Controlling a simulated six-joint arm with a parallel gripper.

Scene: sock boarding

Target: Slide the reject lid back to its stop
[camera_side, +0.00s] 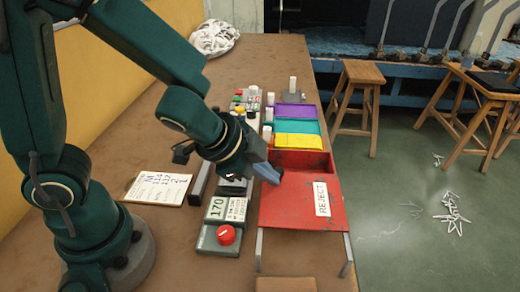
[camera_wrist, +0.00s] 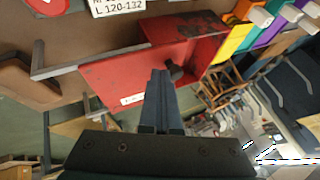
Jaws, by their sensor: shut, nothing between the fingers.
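The red reject lid (camera_side: 295,205) lies flat on the red reject box, with a white REJECT label (camera_side: 321,199) on its right part. The back of the red box (camera_side: 305,160) is uncovered and shows its dark, worn inside. My gripper (camera_side: 272,174) is shut and empty, low over the lid's back left part. In the wrist view, my shut fingers (camera_wrist: 160,74) point at the red lid (camera_wrist: 118,85), right beside a small black knob (camera_wrist: 174,70). I cannot tell if they touch it. The knob is hidden in the side view.
Two metal rails (camera_side: 347,252) stick out in front of the lid. Yellow (camera_side: 298,141), teal (camera_side: 298,127) and purple (camera_side: 294,111) trays stand behind the red box. A green unit with a red knob (camera_side: 226,235) stands to its left. The bench edge is close on the right.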

